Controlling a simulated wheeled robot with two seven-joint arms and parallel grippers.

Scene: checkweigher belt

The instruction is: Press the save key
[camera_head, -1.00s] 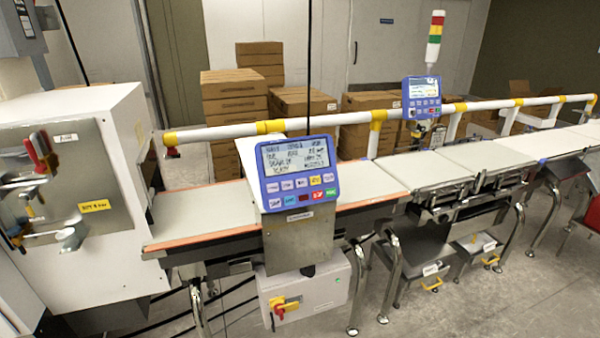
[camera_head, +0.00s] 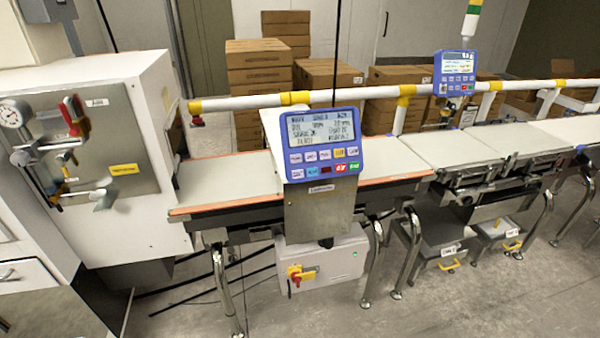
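A blue control panel (camera_head: 318,144) with a grey text screen (camera_head: 320,127) stands on a metal housing in front of the belt. Two rows of small coloured keys (camera_head: 325,163) sit below the screen; the key labels are too small to read, so I cannot tell which one is the save key. A second, similar blue panel (camera_head: 457,73) stands farther back on the right, by the rail. Neither of my grippers shows in the head view.
The conveyor belt (camera_head: 225,181) runs behind the near panel to the right. A white cabinet (camera_head: 120,150) with a gauge and red-handled valve stands left. A white box with a red-yellow switch (camera_head: 320,262) hangs below. Grey floor (camera_head: 430,300) is open in front.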

